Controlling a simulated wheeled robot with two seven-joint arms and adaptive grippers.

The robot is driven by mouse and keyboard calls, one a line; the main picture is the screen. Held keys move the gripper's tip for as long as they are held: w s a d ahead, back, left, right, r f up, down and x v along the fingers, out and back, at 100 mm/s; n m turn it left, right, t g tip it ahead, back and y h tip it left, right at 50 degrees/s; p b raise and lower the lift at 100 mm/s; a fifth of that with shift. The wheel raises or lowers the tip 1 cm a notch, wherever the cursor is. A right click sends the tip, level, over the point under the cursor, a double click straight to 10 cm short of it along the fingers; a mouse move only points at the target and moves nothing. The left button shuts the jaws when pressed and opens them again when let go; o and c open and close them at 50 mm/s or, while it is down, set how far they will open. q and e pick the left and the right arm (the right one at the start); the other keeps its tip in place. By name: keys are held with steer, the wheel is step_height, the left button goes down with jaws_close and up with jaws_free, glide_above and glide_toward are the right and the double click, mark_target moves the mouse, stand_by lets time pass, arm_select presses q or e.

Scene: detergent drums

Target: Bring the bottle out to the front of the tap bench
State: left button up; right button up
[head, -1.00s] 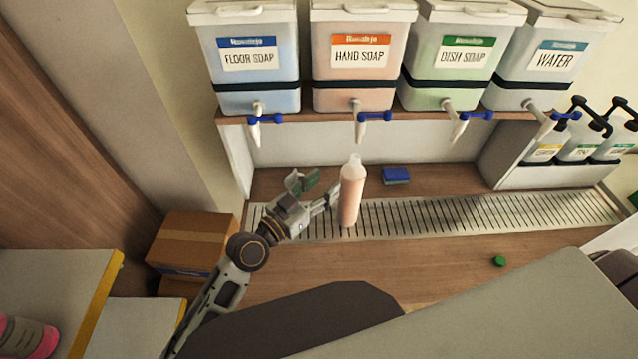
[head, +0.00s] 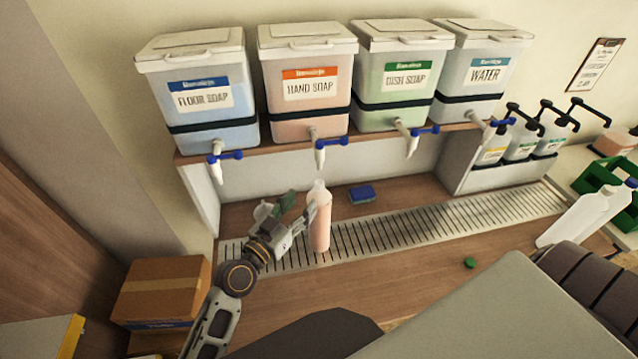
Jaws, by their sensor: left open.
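A clear bottle of pinkish-orange liquid (head: 320,225) stands upright on the slotted drip grate (head: 420,232) of the tap bench (head: 385,280), below the hand soap drum's tap (head: 319,148). It has no cap on its neck. My left gripper (head: 297,207) is open, just left of the bottle's upper part. One finger overlaps the bottle's left edge; I cannot tell whether it touches. The right gripper is not in view.
Four drums, including the hand soap drum (head: 305,85), stand on the shelf above. A blue sponge (head: 361,194) lies behind the grate. A green cap (head: 470,263) lies on the bare front strip.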

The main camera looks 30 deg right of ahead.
mark_target(317, 188)
arm_select(q)
steer(key=shift+p+x, duration=0.6)
steer(key=shift+x, duration=4.2)
steer(key=shift+c, duration=0.4)
jaws_close()
steer(key=shift+s, duration=0.1)
